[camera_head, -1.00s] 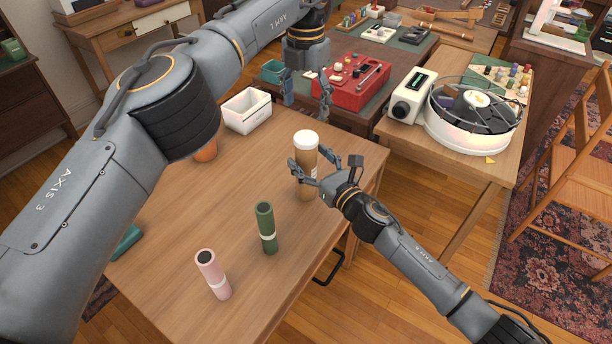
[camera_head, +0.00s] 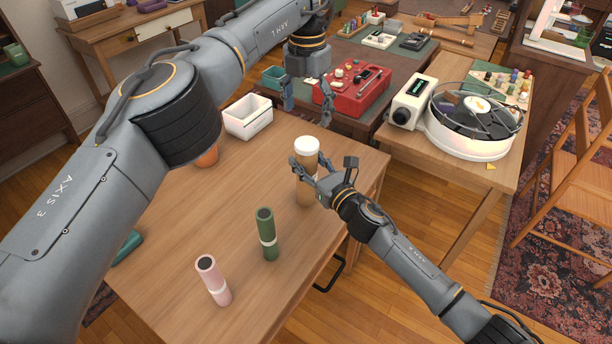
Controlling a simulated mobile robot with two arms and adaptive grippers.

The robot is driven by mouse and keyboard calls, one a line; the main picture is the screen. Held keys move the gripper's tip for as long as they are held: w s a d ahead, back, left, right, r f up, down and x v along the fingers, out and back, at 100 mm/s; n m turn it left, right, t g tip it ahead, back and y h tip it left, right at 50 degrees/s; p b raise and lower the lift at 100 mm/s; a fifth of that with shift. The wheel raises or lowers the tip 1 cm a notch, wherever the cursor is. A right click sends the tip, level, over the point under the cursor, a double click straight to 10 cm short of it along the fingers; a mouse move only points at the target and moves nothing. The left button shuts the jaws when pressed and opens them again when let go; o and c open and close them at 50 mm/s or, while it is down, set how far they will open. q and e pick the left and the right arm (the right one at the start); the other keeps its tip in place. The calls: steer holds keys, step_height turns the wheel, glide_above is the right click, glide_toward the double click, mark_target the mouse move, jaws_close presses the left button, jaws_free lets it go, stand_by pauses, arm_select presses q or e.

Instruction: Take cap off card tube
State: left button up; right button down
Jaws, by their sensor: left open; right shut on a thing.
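The brown card tube (camera_head: 306,188) stands upright near the right edge of the wooden table, with its white cap (camera_head: 307,146) on top. My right gripper (camera_head: 308,180) is shut around the tube's body, below the cap. My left gripper (camera_head: 306,112) is open and points down, above and a little behind the cap, with clear space between its fingertips and the cap. Part of the tube is hidden behind the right gripper's fingers.
A green tube (camera_head: 267,234) and a pink tube (camera_head: 213,281) stand nearer on the table (camera_head: 180,235). A white bin (camera_head: 248,117) is at the back, with an orange pot (camera_head: 207,156) partly behind my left arm. A red box (camera_head: 352,90) sits on another table behind.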

mark_target(307, 142)
arm_select(q)
steer(key=shift+s+f+t, duration=0.25)
steer(key=shift+s+t, duration=0.05)
steer(key=shift+s+a+r+n+t, duration=0.15)
steer(key=shift+s+r+n+t, duration=0.1)
steer(key=shift+s+n+t, duration=0.15)
steer(key=shift+s+a+r+n+t+h, duration=0.85)
steer(key=shift+s+r+t, duration=0.45)
steer(key=shift+s+r, duration=0.4)
steer(key=x, duration=1.2)
steer(key=shift+c, duration=0.4)
steer(key=c, duration=1.3)
steer(key=shift+r, duration=0.2)
steer(key=shift+r, duration=0.95)
